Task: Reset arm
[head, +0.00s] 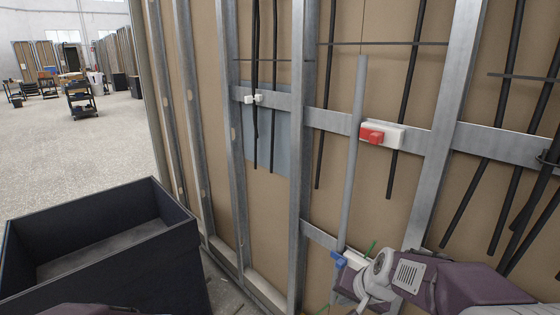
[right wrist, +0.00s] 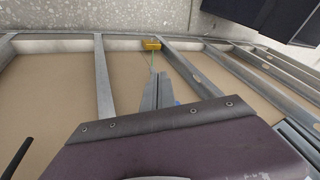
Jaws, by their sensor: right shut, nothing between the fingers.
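My right arm comes in at the lower right of the head view, with its purple and grey wrist (head: 380,275) close in front of the wall frame. My right gripper (right wrist: 157,88) shows in the right wrist view as two grey fingers closed together, with nothing held. Its fingers point along the wall panel toward the floor. In the head view the fingers are mostly hidden by the wrist and the frame edge. My left gripper is not in view.
A metal-stud wall (head: 300,130) carries a grey pipe (head: 352,150), a red-and-white valve box (head: 373,136) and black cables. A blue clip (head: 339,259) sits by my right wrist. A dark open bin (head: 100,260) stands left. A yellow item (right wrist: 151,44) lies beyond the fingers.

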